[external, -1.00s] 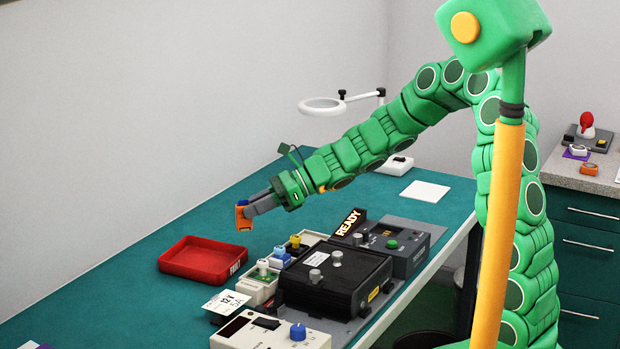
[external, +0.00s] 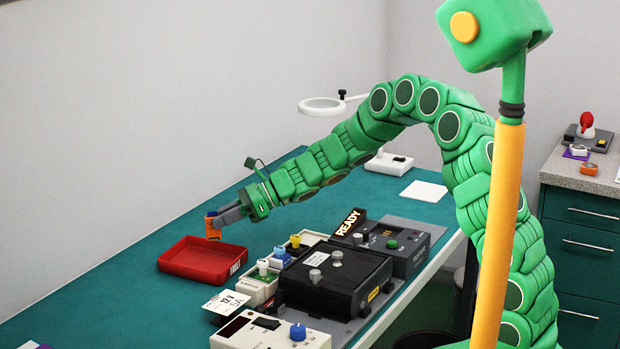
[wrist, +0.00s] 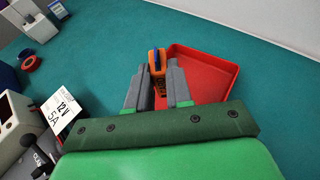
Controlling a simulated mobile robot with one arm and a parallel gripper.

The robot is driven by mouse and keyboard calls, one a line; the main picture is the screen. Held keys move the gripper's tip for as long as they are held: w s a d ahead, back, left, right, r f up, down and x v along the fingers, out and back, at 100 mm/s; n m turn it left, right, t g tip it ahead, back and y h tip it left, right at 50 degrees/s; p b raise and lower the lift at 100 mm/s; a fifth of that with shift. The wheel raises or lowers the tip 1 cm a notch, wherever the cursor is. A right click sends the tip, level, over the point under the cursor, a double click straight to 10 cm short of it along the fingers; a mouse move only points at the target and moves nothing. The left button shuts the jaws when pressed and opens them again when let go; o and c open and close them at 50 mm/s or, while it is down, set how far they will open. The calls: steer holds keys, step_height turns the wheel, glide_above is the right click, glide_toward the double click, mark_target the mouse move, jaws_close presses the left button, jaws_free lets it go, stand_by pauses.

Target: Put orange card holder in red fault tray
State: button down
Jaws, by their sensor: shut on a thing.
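The orange card holder (external: 212,228) is held upright in my gripper (external: 219,218), whose jaws are shut on it. In the wrist view the orange card holder (wrist: 157,64) sits between the two grey fingers of my gripper (wrist: 157,82). The red fault tray (external: 203,276) lies on the green bench, with white lettering on its front right side. The card holder is above the tray's far edge in the external view. In the wrist view the red tray (wrist: 215,78) lies behind and right of the fingers. Its floor looks empty where visible.
A black box (external: 335,280), a READY sign (external: 350,222), a 12V 5A card (external: 226,302) and a white panel with a blue knob (external: 270,333) stand right of the tray. A ring magnifier (external: 322,106) stands at the back. The bench left of the tray is clear.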

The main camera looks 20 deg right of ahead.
steer(key=shift+w+a+f, duration=0.45)
steer(key=shift+w+f, duration=0.1)
steer(key=shift+f, duration=0.3)
steer(key=shift+w+a+f, duration=0.45)
steer(key=shift+w+f, duration=0.1)
steer(key=shift+f, duration=0.35)
steer(key=shift+w+a+f, duration=0.45)
steer(key=shift+w+f, duration=0.1)
steer(key=shift+f, duration=1.7)
steer(key=shift+f, duration=0.1)
steer(key=c, duration=1)
jaws_free()
steer(key=shift+d+r, duration=0.2)
steer(key=shift+d, duration=0.1)
steer(key=v, duration=1.1)
steer(key=shift+s+d, duration=0.1)
steer(key=shift+d, duration=0.1)
steer(key=shift+r, duration=0.1)
